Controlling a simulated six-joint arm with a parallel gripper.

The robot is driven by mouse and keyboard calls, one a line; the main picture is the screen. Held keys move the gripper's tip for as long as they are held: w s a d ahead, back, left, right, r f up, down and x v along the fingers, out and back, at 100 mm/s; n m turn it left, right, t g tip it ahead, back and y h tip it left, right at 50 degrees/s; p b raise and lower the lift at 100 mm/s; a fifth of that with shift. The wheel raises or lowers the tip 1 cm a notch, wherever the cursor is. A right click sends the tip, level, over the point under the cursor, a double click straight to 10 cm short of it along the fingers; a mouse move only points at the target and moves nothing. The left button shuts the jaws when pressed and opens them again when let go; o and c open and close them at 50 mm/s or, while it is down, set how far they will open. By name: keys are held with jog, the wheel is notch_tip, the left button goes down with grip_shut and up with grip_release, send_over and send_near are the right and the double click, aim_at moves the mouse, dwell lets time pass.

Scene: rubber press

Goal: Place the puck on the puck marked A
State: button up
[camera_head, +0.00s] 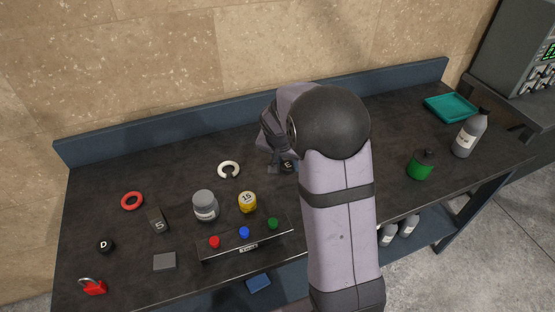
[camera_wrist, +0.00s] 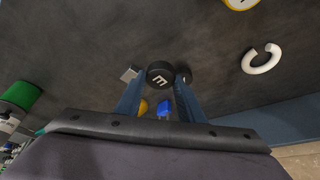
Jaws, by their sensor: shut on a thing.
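A black puck marked E (camera_wrist: 160,75) sits between the tips of my gripper (camera_wrist: 157,76) in the wrist view, and the gripper is shut on it. In the head view the puck also shows (camera_head: 288,166), partly covered, beside my gripper (camera_head: 275,153) over the back middle of the table. A black puck marked D (camera_head: 105,246) lies at the left of the table. I cannot make out a puck marked A in either view; my arm hides part of the table.
A white open ring (camera_head: 228,170), grey jar (camera_head: 205,206) and yellow weight (camera_head: 247,202) stand left of my arm. A button panel (camera_head: 246,247) lies in front. A green canister (camera_head: 421,165), grey bottle (camera_head: 470,134) and teal tray (camera_head: 450,107) stand right. The back rim (camera_head: 150,139) bounds the table.

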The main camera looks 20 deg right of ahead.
jog(key=w+r+n, duration=0.2)
jog(key=w+r, duration=0.4)
jog(key=w, duration=0.1)
jog(key=shift+w+a+n+t+y, duration=0.15)
jog(key=shift+w+n+t+y, duration=0.15)
jog(key=shift+w+y, duration=0.1)
jog(key=shift+f+p, duration=1.2)
jog(key=shift+f, duration=2.45)
jog(key=shift+f+p, duration=0.35)
jog(key=shift+f, duration=1.05)
